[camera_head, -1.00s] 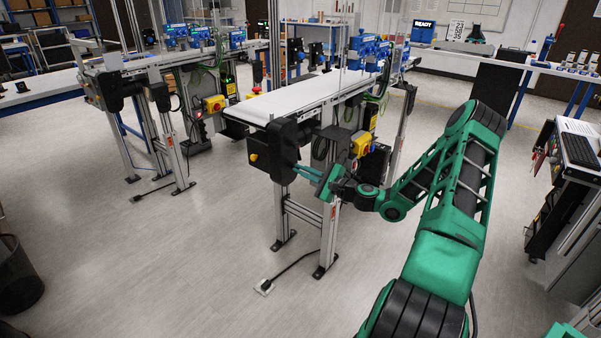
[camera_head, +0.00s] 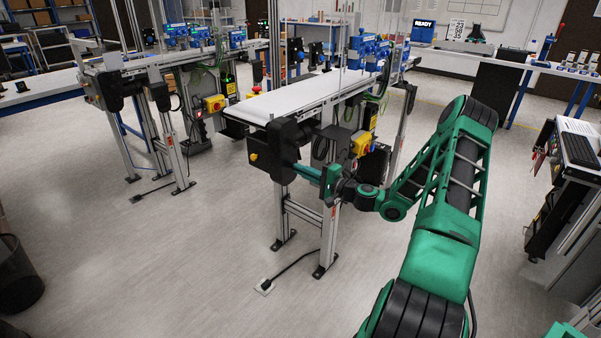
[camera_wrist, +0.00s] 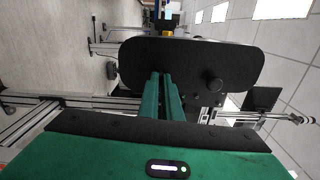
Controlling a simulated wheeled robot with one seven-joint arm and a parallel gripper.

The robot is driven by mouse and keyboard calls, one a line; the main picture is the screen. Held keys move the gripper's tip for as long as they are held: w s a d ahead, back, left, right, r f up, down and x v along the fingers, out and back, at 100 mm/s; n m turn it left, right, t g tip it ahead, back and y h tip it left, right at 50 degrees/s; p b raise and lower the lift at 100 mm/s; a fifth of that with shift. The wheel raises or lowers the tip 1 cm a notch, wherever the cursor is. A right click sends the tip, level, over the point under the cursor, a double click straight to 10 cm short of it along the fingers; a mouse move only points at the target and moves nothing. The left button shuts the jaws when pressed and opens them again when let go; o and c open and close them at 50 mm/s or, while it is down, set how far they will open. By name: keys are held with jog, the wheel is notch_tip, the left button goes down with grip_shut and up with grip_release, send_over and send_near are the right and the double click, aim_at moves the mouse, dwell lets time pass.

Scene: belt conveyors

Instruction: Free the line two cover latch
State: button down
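The black cover (camera_head: 277,145) encloses the near end of the closer belt conveyor. A small yellow knob (camera_head: 254,157), which looks like its latch, sits on the cover's end face. In the wrist view the cover (camera_wrist: 140,55) is a rounded dark plate with the round knob (camera_wrist: 214,86) on it, right of the fingers. My gripper (camera_head: 296,169) reaches the cover's right side from the right, and the fingertips (camera_wrist: 161,74) lie before the plate. A narrow gap shows between the green fingers, with nothing held. I cannot tell whether they touch the cover.
A yellow switch box (camera_head: 362,144) is mounted beside the conveyor, close above my wrist. The white belt (camera_head: 300,96) runs away behind the cover. A second conveyor (camera_head: 150,62) stands to the left. Metal legs (camera_head: 328,235) stand below my gripper.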

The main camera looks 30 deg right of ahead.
jog(key=shift+f, duration=0.2)
dwell(0.3)
jog(key=c, duration=2)
grip_release()
jog(key=shift+r, duration=0.1)
jog(key=shift+s, duration=0.1)
jog(key=v, duration=1)
jog(key=shift+s+d, duration=0.15)
jog(key=shift+s, duration=0.1)
